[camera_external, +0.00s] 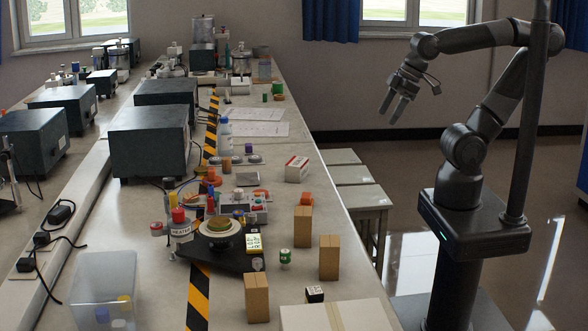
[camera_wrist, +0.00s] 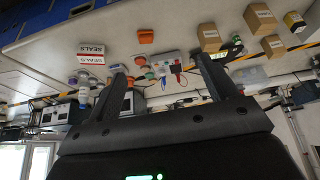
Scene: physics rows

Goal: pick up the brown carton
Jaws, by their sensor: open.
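Three similar small brown cartons stand upright along the right side of the long bench: one farther back (camera_external: 303,228), one nearer the right edge (camera_external: 329,258) and one closest to the camera (camera_external: 257,298). The wrist view also shows three brown cartons at upper right: one (camera_wrist: 209,37), another (camera_wrist: 260,19) and a third (camera_wrist: 273,46). My gripper (camera_external: 391,113) is raised beyond the bench's right edge, apart from all the cartons. It is open and empty, with its two fingers spread in the wrist view (camera_wrist: 163,70).
A white-and-red box (camera_external: 297,169), an orange part (camera_external: 306,198), a green-and-white jar (camera_external: 285,259) and a small black box (camera_external: 314,294) are near the cartons. A large pale box (camera_external: 338,317) is at the front. Stools (camera_external: 357,202) stand beside the bench.

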